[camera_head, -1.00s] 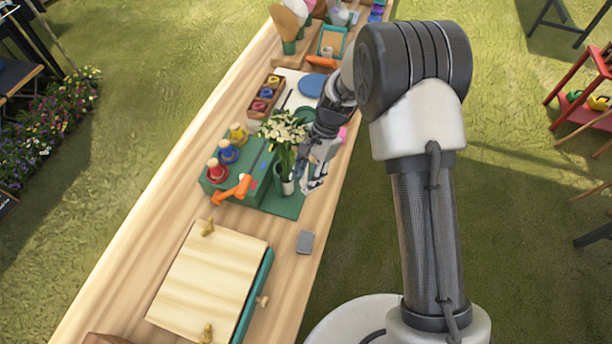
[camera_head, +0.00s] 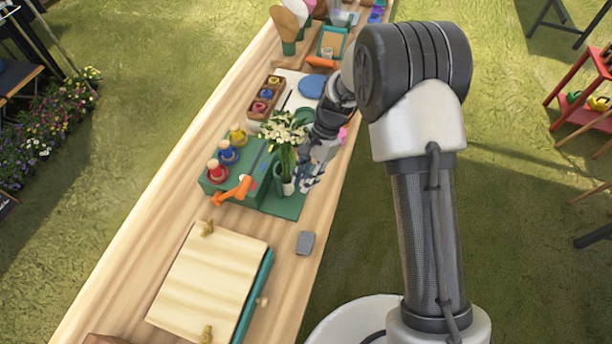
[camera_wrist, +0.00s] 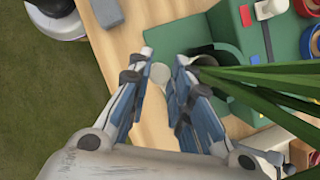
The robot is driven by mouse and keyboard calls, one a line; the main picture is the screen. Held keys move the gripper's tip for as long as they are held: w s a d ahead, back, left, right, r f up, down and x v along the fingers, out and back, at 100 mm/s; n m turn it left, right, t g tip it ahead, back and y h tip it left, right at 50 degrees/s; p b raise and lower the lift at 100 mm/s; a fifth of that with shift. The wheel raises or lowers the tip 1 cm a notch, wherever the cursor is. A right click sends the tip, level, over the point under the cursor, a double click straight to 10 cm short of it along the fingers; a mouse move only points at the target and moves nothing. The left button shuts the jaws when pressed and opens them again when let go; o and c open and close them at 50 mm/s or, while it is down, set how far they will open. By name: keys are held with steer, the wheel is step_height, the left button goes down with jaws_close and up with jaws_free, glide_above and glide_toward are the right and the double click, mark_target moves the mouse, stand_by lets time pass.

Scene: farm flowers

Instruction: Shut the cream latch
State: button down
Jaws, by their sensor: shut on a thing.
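A small cream rounded piece (camera_wrist: 159,74), which looks like the cream latch, lies between my fingertips in the wrist view. My gripper (camera_wrist: 165,60) is shut on it, with one finger on each side. In the head view my gripper (camera_head: 308,184) is low beside the front right of the green box (camera_head: 238,184), just right of the flower vase. How the latch joins the green fixture is hidden by my fingers.
White flowers (camera_head: 285,130) stand close left of my gripper, and their leaves (camera_wrist: 262,82) reach near my right finger. Red, blue and yellow knobs and an orange lever (camera_head: 233,190) are on the box. A grey block (camera_head: 305,242) lies nearer. The wooden tabletop (camera_head: 285,270) is partly clear.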

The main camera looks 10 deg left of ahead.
steer(key=shift+s+a+r+m, duration=0.1)
steer(key=shift+a+m, duration=0.2)
steer(key=shift+m, duration=0.1)
steer(key=shift+a+m+y+p, duration=0.3)
steer(key=shift+m+p, duration=0.05)
steer(key=shift+m, duration=0.05)
steer(key=c, duration=1.5)
jaws_free()
steer(key=shift+t, duration=0.3)
steer(key=shift+o, duration=0.2)
steer(key=shift+d, duration=0.1)
